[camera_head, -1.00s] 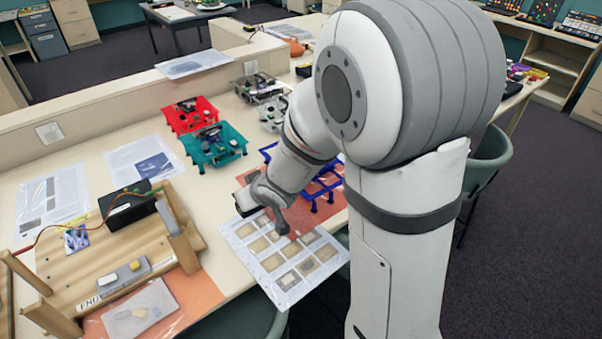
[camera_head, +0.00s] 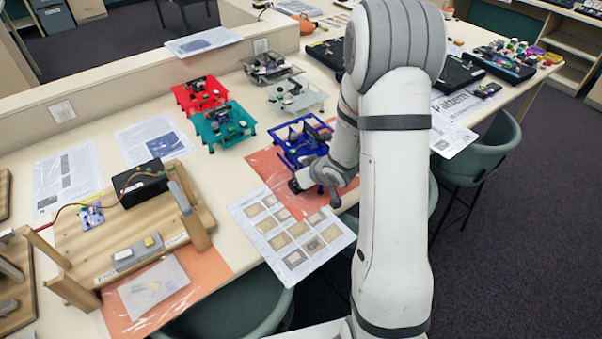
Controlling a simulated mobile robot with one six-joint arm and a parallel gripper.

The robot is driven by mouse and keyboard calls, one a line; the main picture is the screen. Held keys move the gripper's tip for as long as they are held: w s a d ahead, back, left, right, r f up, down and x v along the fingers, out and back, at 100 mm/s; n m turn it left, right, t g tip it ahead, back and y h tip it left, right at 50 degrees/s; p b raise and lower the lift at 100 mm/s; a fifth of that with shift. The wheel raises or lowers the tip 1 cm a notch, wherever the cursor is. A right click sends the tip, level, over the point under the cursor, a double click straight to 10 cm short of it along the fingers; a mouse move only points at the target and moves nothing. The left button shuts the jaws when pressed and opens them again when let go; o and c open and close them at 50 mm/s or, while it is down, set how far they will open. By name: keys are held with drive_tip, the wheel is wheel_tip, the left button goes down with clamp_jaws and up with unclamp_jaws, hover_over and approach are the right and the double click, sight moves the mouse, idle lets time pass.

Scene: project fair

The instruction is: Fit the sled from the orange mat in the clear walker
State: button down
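My gripper (camera_head: 302,184) is over the orange mat (camera_head: 266,166) at the table's front, just in front of the blue walker (camera_head: 287,146). Its fingertips are small and partly hidden by my wrist, so I cannot tell whether it is open or holds anything. I cannot make out a separate sled on this mat; my arm covers its right part. A pale, see-through walker (camera_head: 297,95) stands behind the blue one, with small dark and light parts on it. A smoky grey walker (camera_head: 271,68) stands farther back.
Red (camera_head: 200,94) and teal (camera_head: 225,126) walkers stand left of the pale one. A printed sheet (camera_head: 291,232) lies at the front edge. A wooden rig (camera_head: 110,220) fills the left, over another orange mat (camera_head: 207,268). Green chairs (camera_head: 478,150) stand beside the table.

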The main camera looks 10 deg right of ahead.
drive_tip(key=shift+f, duration=0.2)
drive_tip(key=c, duration=1.5)
unclamp_jaws()
drive_tip(key=shift+s+r, duration=0.1)
